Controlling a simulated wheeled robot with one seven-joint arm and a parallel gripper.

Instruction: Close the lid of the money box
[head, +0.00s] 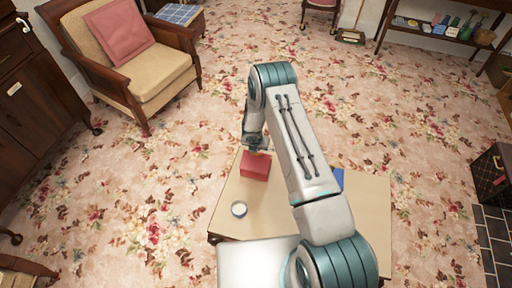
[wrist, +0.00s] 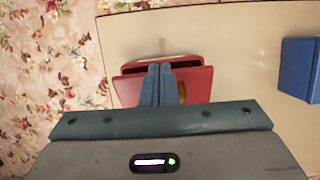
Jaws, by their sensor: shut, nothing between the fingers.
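The red money box (head: 255,167) stands on the light tabletop, left of my arm in the head view. It also shows in the wrist view (wrist: 195,85), with a red edge and a dark gap along its far side and a pale curved edge behind. How far the lid is open is hard to tell. My gripper (wrist: 160,66) is shut and empty, its blue-grey fingers over the middle of the box. In the head view my gripper (head: 258,148) is at the far side of the box. Whether the fingers touch it is unclear.
A blue block (wrist: 300,68) lies to the right on the table, mostly behind my arm in the head view (head: 338,180). The tabletop (head: 370,215) is bare on the right. An armchair (head: 150,75) stands farther off.

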